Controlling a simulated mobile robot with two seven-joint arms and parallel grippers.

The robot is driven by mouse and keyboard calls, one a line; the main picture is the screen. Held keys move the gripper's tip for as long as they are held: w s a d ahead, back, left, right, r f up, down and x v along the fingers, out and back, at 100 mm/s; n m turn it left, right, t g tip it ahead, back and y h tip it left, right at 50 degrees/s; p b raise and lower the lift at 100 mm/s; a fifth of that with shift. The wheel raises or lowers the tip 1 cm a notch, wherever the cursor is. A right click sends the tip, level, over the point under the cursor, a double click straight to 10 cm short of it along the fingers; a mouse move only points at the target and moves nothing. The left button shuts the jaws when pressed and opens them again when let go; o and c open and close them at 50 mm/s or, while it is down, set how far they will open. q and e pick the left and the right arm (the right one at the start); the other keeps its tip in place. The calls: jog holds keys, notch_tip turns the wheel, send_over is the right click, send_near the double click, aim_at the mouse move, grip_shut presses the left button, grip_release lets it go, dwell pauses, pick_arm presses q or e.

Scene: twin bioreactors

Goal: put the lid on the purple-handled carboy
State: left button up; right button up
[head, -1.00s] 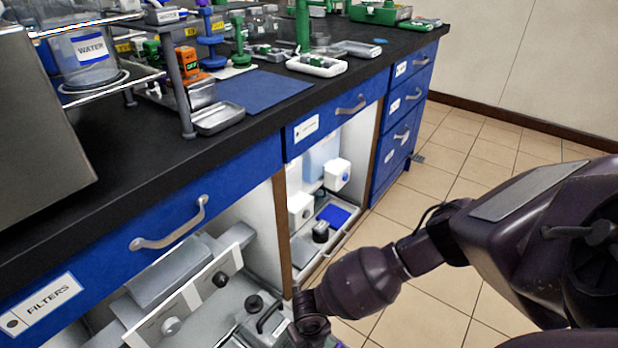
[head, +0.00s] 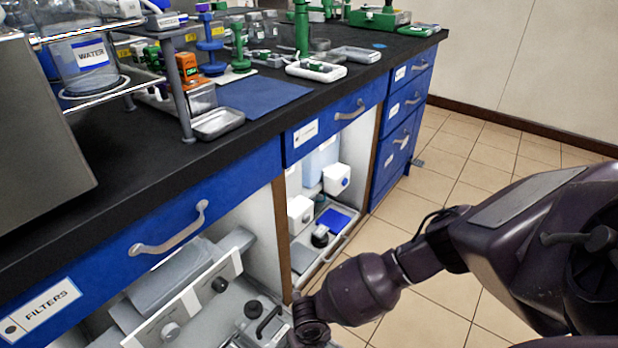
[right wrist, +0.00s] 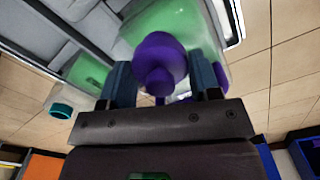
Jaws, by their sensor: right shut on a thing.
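In the right wrist view my right gripper (right wrist: 160,80) is shut on a purple lid (right wrist: 159,58) with a small round knob, between its two blue-grey fingers. A translucent carboy with green contents (right wrist: 172,20) is right behind the lid. A bit of purple, perhaps its handle, shows by the right finger. I cannot tell whether the lid touches the carboy's neck, which is hidden. A second green-filled carboy with a teal cap (right wrist: 62,108) is at the left. In the head view my right arm reaches to the bottom edge, its fingers out of sight. My left gripper is not in view.
A black bench (head: 120,160) with blue drawers stands along the left. Open cabinets below hold grey equipment (head: 172,285) and white containers (head: 336,178). Bench-top racks and a blue mat (head: 262,95) are above. The tiled floor on the right is free.

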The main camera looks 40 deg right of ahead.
jog(key=shift+f, duration=0.2)
dwell(0.3)
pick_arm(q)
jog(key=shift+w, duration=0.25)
pick_arm(e)
jog(key=o, duration=1)
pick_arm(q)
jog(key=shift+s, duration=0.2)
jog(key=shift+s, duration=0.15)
pick_arm(e)
jog(key=shift+o, duration=1.1)
jog(key=shift+w+r+p, duration=0.1)
jog(key=shift+r+p, duration=0.4)
jog(key=shift+r, duration=0.2)
jog(key=shift+r+p, duration=1.4)
jog(key=shift+r, duration=0.95)
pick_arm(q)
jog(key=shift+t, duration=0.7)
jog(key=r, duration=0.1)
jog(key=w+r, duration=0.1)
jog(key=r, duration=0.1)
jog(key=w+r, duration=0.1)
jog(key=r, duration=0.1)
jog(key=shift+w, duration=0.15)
pick_arm(e)
jog(key=shift+f, duration=0.1)
